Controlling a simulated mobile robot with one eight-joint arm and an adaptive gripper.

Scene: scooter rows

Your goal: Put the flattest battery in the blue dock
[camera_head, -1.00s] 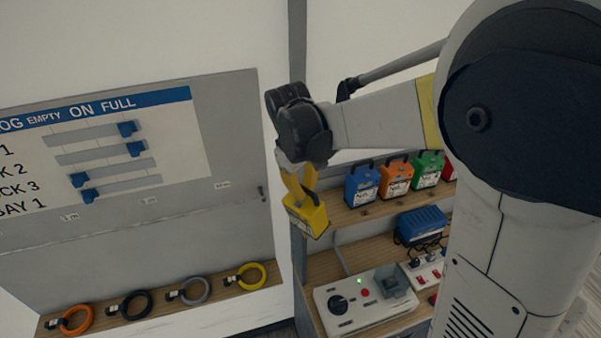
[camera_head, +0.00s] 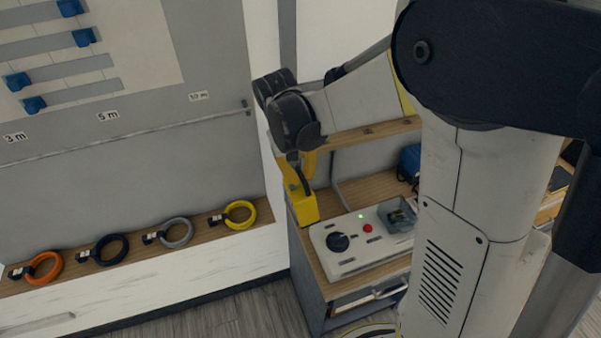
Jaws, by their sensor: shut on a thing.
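My gripper (camera_head: 300,182) is shut on a yellow battery (camera_head: 303,208), which hangs upright below it near the left end of the wooden bench. The fingers partly hide its top, and I cannot tell whether it touches the bench. A blue unit (camera_head: 409,162) sits on the bench at right, mostly hidden behind my arm; I cannot tell if it is the blue dock. The other batteries are out of view now. A wall board carries blue sliders (camera_head: 83,38) on grey bars, but its wording is cut off.
A grey panel (camera_head: 350,262) with a black knob, green light, red button and a socket fills the bench front, just right of the battery. A wooden shelf (camera_head: 370,133) runs above. Orange, black, grey and yellow cable rings (camera_head: 240,214) lie on the left ledge.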

